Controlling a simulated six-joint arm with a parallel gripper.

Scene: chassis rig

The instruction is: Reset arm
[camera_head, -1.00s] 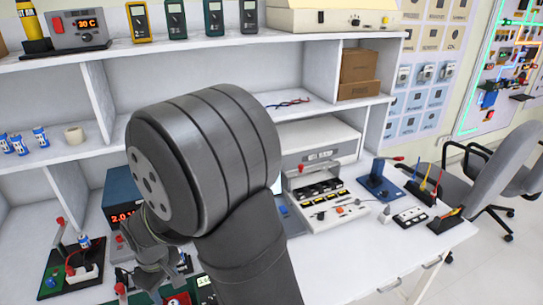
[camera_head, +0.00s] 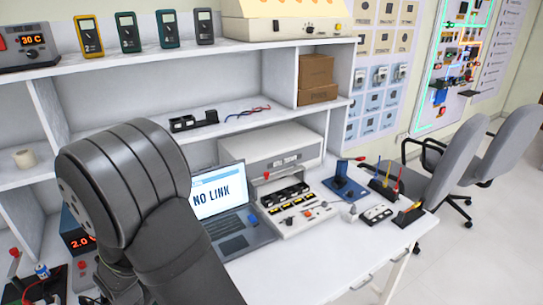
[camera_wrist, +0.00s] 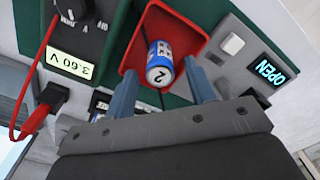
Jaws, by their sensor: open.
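My gripper (camera_wrist: 161,70) shows in the wrist view with its two grey-blue fingers apart. A blue and white battery (camera_wrist: 159,62) marked 2 lies in a red tray (camera_wrist: 184,22) on a green panel, seen between the fingertips. I cannot tell how far the fingers are from it in depth. In the head view my gripper (camera_head: 118,284) is low at the left, partly hidden by my own dark arm.
By the tray are a display reading OPEN (camera_wrist: 270,70), a 3.60 V readout (camera_wrist: 72,64) and a red lead (camera_wrist: 35,85). In the head view a laptop (camera_head: 228,205) reads NO LINK. Shelves rise behind my arm; chairs (camera_head: 450,165) stand at right.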

